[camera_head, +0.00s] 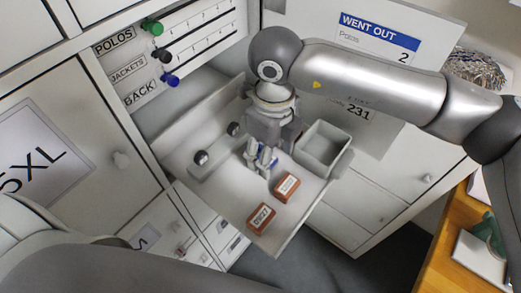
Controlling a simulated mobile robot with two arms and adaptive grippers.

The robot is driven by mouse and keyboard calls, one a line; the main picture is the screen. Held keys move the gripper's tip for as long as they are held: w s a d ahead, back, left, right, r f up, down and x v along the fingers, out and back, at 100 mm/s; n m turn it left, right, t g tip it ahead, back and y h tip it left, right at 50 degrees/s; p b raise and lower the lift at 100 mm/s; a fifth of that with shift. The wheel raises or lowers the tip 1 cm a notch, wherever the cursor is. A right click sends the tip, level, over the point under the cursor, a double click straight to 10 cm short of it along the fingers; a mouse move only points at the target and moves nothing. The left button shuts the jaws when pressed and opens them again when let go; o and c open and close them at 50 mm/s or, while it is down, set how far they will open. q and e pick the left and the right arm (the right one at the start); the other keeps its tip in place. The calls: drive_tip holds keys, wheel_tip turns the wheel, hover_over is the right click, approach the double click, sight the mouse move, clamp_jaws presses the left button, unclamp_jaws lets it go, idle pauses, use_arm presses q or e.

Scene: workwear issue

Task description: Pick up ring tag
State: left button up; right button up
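My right gripper (262,161) reaches down from the upper right over a pull-out white shelf (230,207). Its fingers, with blue and white parts, are close to the shelf; I cannot tell whether anything is between them. Two orange-red pieces with white labels lie on the shelf. One labelled piece (286,187) is just right of the fingers, and the other (261,219) is nearer the shelf's front edge. I cannot make out a ring on either, so I cannot tell which thing is the ring tag. My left gripper is not in view; my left arm crosses the lower left.
A grey open bin (322,149) stands at the shelf's right. A grey holder with dark round knobs (215,151) is at its back left. A panel with green, black and blue sliders (163,54) is above. A wooden counter (440,250) is at the lower right.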

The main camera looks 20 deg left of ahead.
drive_tip(key=shift+f, duration=0.85)
drive_tip(key=shift+c, duration=0.2)
drive_tip(key=c, duration=0.8)
drive_tip(key=shift+r, duration=0.15)
